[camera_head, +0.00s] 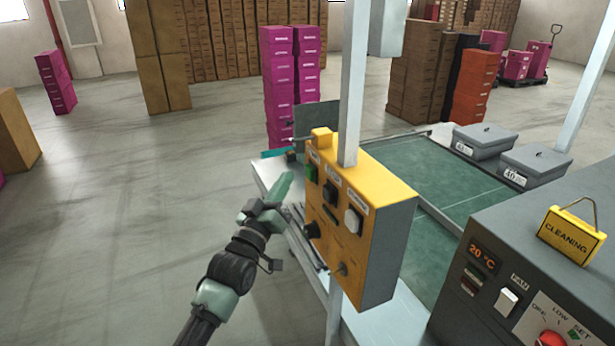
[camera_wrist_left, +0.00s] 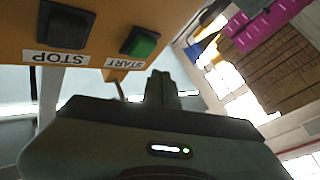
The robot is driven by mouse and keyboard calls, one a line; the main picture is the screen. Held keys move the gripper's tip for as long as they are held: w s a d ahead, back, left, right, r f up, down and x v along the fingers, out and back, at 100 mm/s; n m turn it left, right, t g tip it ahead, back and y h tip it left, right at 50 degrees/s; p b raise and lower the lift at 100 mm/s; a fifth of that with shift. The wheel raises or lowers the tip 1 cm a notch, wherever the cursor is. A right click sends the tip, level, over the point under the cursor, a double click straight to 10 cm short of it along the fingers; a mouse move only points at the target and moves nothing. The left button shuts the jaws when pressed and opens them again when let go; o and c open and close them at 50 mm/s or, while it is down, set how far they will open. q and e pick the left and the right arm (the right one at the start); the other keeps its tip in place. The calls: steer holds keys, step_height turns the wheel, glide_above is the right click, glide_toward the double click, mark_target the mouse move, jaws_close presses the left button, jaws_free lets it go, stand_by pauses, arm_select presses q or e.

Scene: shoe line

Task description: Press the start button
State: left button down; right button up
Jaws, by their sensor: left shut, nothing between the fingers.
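The yellow control box (camera_head: 375,215) is fixed on a white post. Its green START button (camera_head: 312,172) is at the upper left of the front panel. In the left wrist view the green START button (camera_wrist_left: 140,42) shows upside down above its label, with the black STOP button (camera_wrist_left: 66,24) beside it. My left gripper (camera_head: 286,178) is shut and empty, just left of the panel at about the button's height. In the left wrist view its fingertips (camera_wrist_left: 161,78) point toward the panel, close to the START label, and appear apart from the button. My right gripper is not in view.
A green work surface (camera_head: 400,165) lies behind the box. A grey machine (camera_head: 500,260) with a yellow CLEANING sign (camera_head: 571,236) stands at the right. Two grey lidded bins (camera_head: 483,139) sit at the back right. The floor at the left is open, with stacked boxes beyond.

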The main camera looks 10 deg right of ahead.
mark_target(310, 173)
arm_select(q)
steer(key=shift+w+d, duration=0.25)
steer(key=shift+d, duration=0.6)
steer(key=shift+d, duration=0.1)
stand_by(1.4)
steer(key=shift+w+d+b, duration=0.15)
steer(key=shift+d+b, duration=0.15)
steer(key=shift+d, duration=0.05)
